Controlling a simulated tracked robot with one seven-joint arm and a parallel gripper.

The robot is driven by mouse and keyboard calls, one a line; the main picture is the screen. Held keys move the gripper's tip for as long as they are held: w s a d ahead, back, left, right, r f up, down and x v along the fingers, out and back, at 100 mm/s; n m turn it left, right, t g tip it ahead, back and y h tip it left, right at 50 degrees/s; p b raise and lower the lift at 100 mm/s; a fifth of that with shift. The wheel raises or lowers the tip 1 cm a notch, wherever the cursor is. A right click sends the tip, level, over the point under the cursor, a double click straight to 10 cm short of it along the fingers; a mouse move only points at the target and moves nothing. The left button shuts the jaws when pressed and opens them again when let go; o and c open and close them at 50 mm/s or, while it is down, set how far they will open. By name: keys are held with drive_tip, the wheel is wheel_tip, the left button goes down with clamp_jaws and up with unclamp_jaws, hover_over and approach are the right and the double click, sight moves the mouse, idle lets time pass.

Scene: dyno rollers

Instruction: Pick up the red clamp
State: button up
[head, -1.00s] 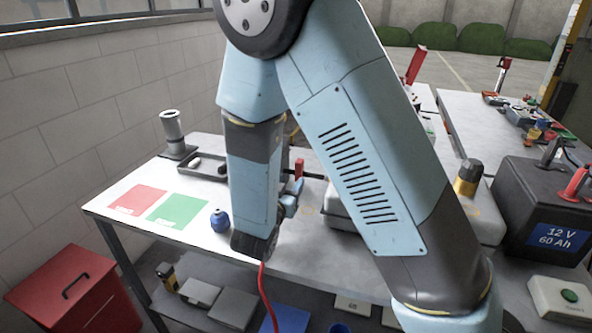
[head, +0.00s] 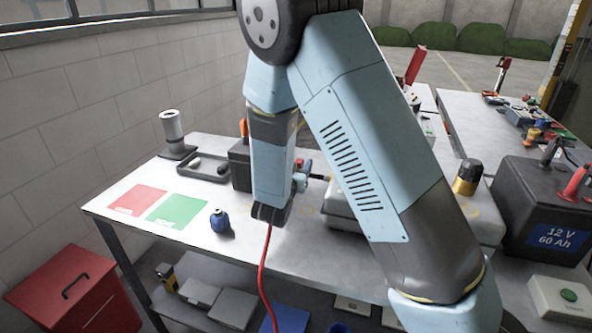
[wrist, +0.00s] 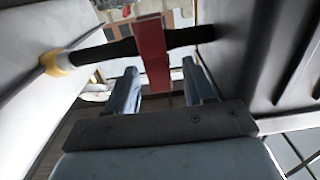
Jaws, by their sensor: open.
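In the wrist view a red clamp (wrist: 151,50) stands straight ahead, with a black rod-like piece (wrist: 105,49) crossing at its level. Its lower part is between the two blue fingers of my gripper (wrist: 160,68), which are apart, with a visible gap on each side. I cannot tell whether the fingertips reach fully around it. In the head view my gripper (head: 303,172) is above the bench, mostly behind my own arm, and the clamp is nearly all hidden there.
The grey bench (head: 190,236) carries a blue bottle-like object (head: 220,221), red (head: 138,199) and green (head: 178,208) pads, and a dark tray (head: 205,168). A dark box (head: 239,168) stands behind my arm. A black battery (head: 535,200) is at the right.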

sight(301, 160)
drive_tip(key=x, duration=0.3)
drive_tip(key=shift+w, duration=0.15)
drive_tip(key=shift+c, duration=0.4)
clamp_jaws()
